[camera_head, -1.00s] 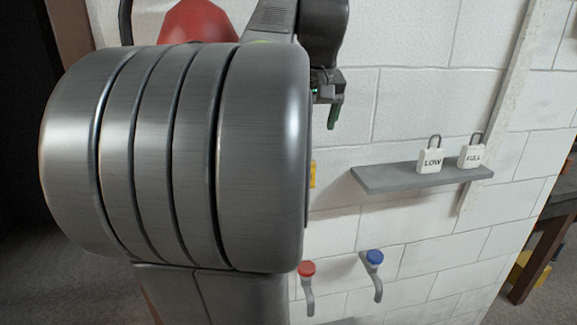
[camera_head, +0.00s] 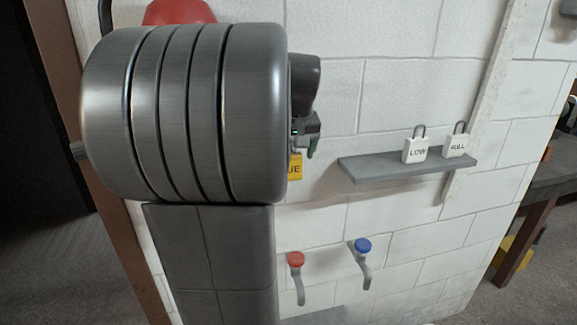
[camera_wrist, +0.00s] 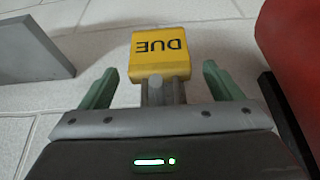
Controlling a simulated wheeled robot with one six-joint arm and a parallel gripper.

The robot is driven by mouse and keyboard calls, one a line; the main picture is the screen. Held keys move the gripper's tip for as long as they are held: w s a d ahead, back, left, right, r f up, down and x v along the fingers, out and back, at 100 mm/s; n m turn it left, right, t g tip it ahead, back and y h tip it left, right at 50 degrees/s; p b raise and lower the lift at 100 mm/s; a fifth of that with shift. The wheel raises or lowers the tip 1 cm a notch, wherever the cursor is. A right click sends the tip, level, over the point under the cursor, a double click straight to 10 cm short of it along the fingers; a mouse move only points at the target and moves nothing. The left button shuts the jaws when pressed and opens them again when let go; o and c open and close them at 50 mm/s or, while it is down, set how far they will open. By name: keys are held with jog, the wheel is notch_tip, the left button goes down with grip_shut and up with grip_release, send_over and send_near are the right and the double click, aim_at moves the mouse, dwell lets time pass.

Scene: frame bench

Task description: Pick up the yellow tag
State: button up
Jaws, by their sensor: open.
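The yellow tag (camera_wrist: 160,53) reads "DUE" and appears upside down in the wrist view, near the white wall. It lies ahead of my gripper (camera_wrist: 165,88), between the lines of its two green fingers. The fingers are apart, with nothing between them that I can see gripped. In the head view the tag (camera_head: 295,168) shows only in part, just below my gripper (camera_head: 312,146); my own arm hides its left side.
A grey shelf (camera_head: 375,171) to the right holds white padlocks marked "LOW" (camera_head: 416,150) and "FULL" (camera_head: 457,145). Below are a red-topped tap (camera_head: 296,260) and a blue-topped tap (camera_head: 362,247). A red object (camera_wrist: 292,50) stands close on the wrist view's right.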

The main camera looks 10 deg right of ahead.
jog(key=c, duration=1.1)
jog(key=shift+o, duration=0.2)
jog(key=shift+r, duration=0.1)
